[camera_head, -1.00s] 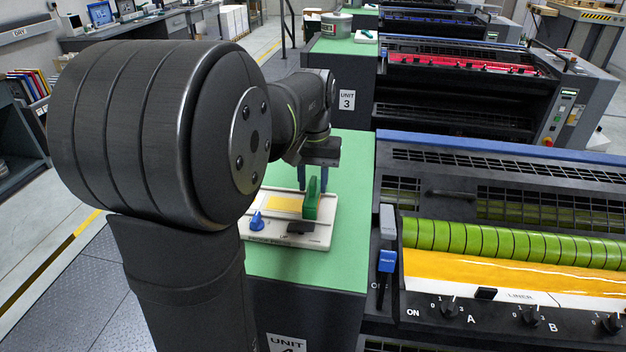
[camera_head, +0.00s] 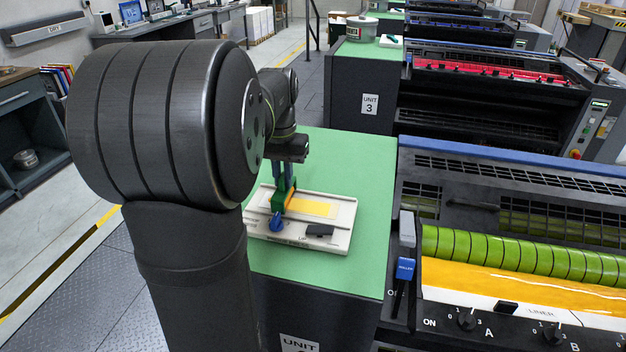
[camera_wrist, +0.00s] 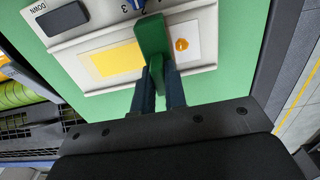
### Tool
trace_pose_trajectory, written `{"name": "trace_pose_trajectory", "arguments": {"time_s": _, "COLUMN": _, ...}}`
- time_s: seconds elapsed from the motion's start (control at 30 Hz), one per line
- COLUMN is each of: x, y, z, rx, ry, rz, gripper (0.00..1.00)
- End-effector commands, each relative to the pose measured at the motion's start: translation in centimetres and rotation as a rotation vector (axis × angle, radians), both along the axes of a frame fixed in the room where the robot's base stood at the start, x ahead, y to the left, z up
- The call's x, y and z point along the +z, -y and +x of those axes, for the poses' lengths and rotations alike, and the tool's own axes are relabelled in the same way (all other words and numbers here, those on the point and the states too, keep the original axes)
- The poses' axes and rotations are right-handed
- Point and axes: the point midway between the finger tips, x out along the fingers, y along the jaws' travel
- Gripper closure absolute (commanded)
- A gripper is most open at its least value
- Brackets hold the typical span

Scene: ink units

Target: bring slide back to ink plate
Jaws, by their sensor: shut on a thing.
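The green slide (camera_head: 283,198) stands upright on the white ink plate (camera_head: 346,220), toward the plate's left end. In the wrist view the slide (camera_wrist: 152,42) stands between the yellow strip (camera_wrist: 116,60) and a white patch with an orange ink spot (camera_wrist: 181,44). My gripper (camera_head: 283,177) is shut on the slide from above; its fingers (camera_wrist: 159,88) also show in the wrist view. In the head view the yellow strip (camera_head: 313,208) lies to the slide's right, and the arm hides part of the plate's left side.
A blue knob (camera_head: 277,222) stands at the plate's front left, close to the slide. A black button (camera_head: 319,231) is at the front right, marked DOWN in the wrist view. The green bench top (camera_head: 345,155) is clear behind the plate. The press (camera_head: 500,210) stands at right.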

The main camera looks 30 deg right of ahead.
Motion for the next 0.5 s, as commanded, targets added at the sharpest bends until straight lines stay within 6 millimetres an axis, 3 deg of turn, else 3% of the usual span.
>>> {"name": "trace_pose_trajectory", "arguments": {"time_s": 0.2, "x": 0.0, "y": -3.3, "z": 3.2, "rx": 0.004, "ry": 0.0, "rz": 0.0, "gripper": 1.0}}
{"name": "trace_pose_trajectory", "arguments": {"time_s": 0.5, "x": 0.0, "y": -4.8, "z": 4.8, "rx": 0.0, "ry": 0.001, "rz": 0.0, "gripper": 1.0}}
